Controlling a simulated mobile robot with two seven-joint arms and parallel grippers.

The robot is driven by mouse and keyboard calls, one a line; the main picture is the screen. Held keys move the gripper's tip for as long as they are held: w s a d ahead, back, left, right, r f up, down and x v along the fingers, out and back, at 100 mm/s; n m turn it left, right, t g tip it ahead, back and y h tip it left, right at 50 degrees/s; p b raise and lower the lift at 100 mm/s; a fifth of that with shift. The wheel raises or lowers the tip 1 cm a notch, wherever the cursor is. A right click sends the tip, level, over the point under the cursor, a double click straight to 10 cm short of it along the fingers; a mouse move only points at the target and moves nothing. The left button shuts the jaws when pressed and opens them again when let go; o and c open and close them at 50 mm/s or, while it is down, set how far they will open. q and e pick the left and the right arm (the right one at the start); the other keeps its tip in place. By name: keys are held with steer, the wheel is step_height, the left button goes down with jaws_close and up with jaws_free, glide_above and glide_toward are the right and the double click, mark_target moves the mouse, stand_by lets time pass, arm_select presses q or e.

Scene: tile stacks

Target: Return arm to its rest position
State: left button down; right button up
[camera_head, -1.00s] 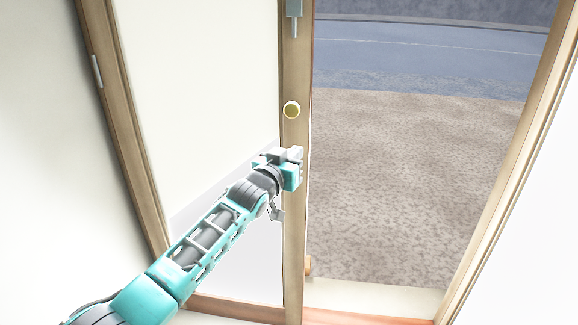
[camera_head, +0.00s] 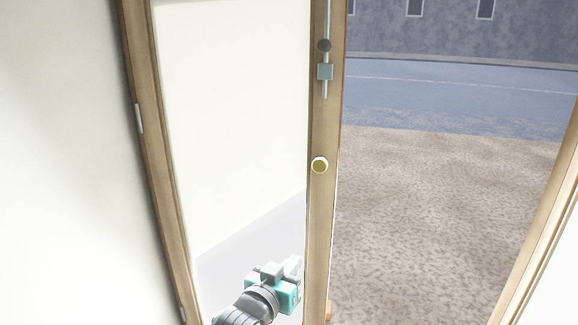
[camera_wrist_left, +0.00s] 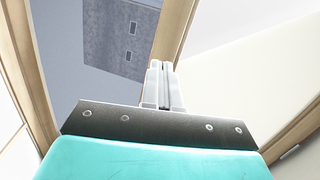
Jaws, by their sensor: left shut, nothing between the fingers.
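My left gripper (camera_head: 293,266) is low in the head view, in front of the door's pale lower panel. It is below and to the left of the round yellow knob (camera_head: 320,165) and apart from it. In the left wrist view its pale fingers (camera_wrist_left: 163,82) are together with nothing between them. Most of my left arm is cut off by the bottom edge of the head view. My right gripper is not in view.
A wooden-framed door (camera_head: 323,220) with a white panel stands left of an open doorway. A bolt (camera_head: 325,71) is on its upper edge. Outside lie brown ground (camera_head: 430,220) and a grey-blue road (camera_head: 450,85). A plain wall (camera_head: 60,170) is at the left.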

arm_select(q)
steer(key=s+a+f+n+g+y+p, duration=0.1)
steer(key=s+a+f, duration=0.4)
steer(key=s+a, duration=0.5)
steer(key=s+a+f+n+g+y+p, duration=0.1)
steer(key=s+a+f+y+p, duration=0.4)
steer(key=s+a, duration=0.5)
steer(key=s+g+p, duration=0.1)
steer(key=s, duration=0.5)
steer(key=shift+s+f+g, duration=0.2)
steer(key=shift+s+g, duration=0.15)
steer(key=shift+g, duration=0.05)
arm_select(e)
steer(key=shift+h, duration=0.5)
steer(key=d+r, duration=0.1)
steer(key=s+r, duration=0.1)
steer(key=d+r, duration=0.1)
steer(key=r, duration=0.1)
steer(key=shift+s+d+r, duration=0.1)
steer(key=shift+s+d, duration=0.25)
arm_select(q)
steer(key=shift+d, duration=0.1)
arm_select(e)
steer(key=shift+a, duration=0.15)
